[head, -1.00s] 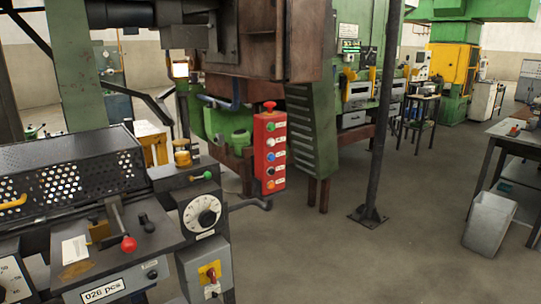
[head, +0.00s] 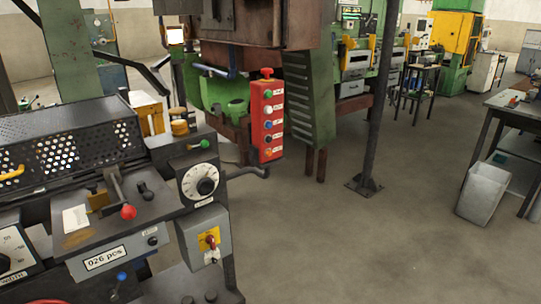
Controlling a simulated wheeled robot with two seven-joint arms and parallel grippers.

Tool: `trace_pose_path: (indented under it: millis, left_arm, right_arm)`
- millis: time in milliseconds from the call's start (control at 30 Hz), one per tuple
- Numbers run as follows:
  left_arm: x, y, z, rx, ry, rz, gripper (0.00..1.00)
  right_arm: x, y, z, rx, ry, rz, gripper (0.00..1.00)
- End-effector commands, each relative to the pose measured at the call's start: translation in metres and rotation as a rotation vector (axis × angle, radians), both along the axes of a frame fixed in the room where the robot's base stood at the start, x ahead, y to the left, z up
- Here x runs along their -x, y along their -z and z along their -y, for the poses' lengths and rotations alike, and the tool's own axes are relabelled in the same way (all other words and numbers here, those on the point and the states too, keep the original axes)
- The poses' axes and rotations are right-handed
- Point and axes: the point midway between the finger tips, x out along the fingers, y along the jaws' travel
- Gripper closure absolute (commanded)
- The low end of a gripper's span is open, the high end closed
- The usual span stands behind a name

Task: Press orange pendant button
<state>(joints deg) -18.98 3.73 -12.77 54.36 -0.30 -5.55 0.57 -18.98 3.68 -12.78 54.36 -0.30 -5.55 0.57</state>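The red pendant box (head: 267,122) hangs upright near the middle of the view, beside the green louvred machine panel. It has a red mushroom knob on top (head: 267,72) and a column of small buttons: green, white, blue, black and, at the bottom, the orange button (head: 268,152). The orange button is small, and its exact state cannot be made out. Neither of my grippers is in view.
A machine with a dial (head: 203,187), a perforated guard (head: 75,155) and a red-knobbed lever (head: 128,211) fills the left foreground. A dark post (head: 378,110) stands right of the pendant. A grey bin (head: 484,193) and a table are at right. Open floor lies between.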

Motion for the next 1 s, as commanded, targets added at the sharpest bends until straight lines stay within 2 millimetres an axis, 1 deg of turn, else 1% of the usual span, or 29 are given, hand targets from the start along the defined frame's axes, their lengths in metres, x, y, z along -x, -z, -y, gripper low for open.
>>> trace_pose_path:
  millis: [33, 67, 100, 133, 1000]
  left_arm:
    - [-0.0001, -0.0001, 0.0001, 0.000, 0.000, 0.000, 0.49]
    - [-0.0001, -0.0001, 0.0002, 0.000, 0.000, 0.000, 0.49]
    - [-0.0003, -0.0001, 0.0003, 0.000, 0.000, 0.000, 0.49]
    - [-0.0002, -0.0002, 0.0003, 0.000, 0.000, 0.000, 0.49]
    - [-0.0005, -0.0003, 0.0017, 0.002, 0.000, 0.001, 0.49]
  right_arm:
    - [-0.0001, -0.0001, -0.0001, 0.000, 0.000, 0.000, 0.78]
    - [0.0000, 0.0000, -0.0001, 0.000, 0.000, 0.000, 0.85]
    - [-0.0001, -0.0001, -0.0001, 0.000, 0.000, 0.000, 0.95]
    - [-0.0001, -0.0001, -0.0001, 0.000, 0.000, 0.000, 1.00]
    - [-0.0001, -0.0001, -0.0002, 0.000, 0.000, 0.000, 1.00]
